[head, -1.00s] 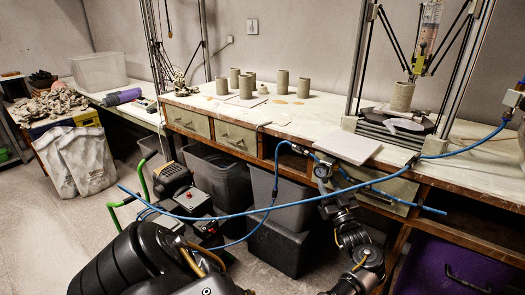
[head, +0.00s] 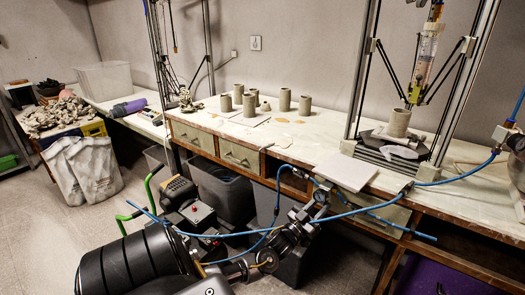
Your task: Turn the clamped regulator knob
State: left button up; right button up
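My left arm comes in from the lower left, and my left gripper (head: 301,214) is at the regulator, just below and left of the gauge. I cannot make out its fingertips, or whether they touch the knob. My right gripper is not in view.
Blue hose (head: 365,208) loops across the bench front. A pale slab (head: 346,172) lies on the bench above the regulator. A delta clay printer (head: 398,122) stands to the right, and several clay cylinders (head: 249,104) stand further left. Dark bins (head: 222,190) sit below.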

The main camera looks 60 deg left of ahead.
pick_arm(q)
jog(key=s+a+f+m+g+h+b, duration=0.1)
jog(key=s+a+f+m+h+b, duration=0.1)
jog(key=s+a+m+h+b, duration=0.3)
jog(key=s+a+f+m+g+h+b, duration=0.1)
jog(key=s+f+h+b, duration=0.1)
jog(key=s+h, duration=0.3)
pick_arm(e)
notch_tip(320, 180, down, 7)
pick_arm(q)
notch_tip(320, 180, down, 13)
jog(key=s+a+n+g+y+p, duration=0.1)
jog(key=a+n+g+y+p, duration=0.1)
jog(key=n+y+p, duration=0.45)
jog(key=s+d+f+g+y+p, duration=0.2)
jog(key=s+f+g, duration=0.1)
jog(key=s+f, duration=0.2)
jog(key=s+d+f+g+y+p, duration=0.1)
jog(key=s+f+g+y+p, duration=0.1)
jog(key=f, duration=0.6)
jog(key=shift+s+d+f+m+g+p, duration=0.25)
jog(key=shift+s+d+m+g+p, duration=0.25)
jog(key=shift+s, duration=0.85)
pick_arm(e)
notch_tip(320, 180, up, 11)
pick_arm(q)
jog(key=shift+a, duration=0.15)
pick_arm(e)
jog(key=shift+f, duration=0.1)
